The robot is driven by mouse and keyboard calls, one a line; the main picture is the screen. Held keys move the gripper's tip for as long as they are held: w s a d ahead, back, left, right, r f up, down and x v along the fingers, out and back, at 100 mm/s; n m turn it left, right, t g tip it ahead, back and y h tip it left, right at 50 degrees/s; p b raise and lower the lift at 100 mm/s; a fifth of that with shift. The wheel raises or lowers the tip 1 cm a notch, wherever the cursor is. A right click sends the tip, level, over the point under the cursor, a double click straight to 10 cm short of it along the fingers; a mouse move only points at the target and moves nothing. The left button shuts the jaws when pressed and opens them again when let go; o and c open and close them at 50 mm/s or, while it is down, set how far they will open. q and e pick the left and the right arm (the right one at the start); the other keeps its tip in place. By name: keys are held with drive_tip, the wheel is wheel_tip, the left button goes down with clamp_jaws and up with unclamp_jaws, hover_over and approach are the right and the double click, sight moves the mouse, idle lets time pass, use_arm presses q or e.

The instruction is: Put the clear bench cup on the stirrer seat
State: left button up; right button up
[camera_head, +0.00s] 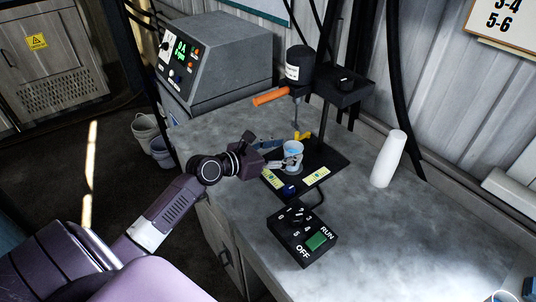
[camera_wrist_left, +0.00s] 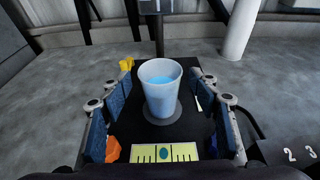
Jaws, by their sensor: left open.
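The clear bench cup (camera_head: 293,150) holds blue liquid and stands upright on the black stirrer base under the disperser head. In the left wrist view the cup (camera_wrist_left: 160,86) stands on a round grey seat (camera_wrist_left: 163,113). My left gripper (camera_head: 282,155) reaches in from the left at the cup. In the wrist view its two blue-padded fingers are spread wide, one on each side of the cup, with gaps between pads and cup. My right gripper is in neither view.
The disperser motor (camera_head: 299,64) with an orange handle (camera_head: 270,96) hangs above the cup. A control box (camera_head: 302,234) with a RUN/OFF switch lies in front. A white cylinder (camera_head: 388,158) stands at right. A grey power unit (camera_head: 215,60) stands at back left.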

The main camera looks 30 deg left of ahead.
use_arm(q)
drive_tip(key=v, duration=0.8)
drive_tip(key=shift+s, duration=0.25)
drive_tip(key=shift+r, duration=0.15)
idle(1.6)
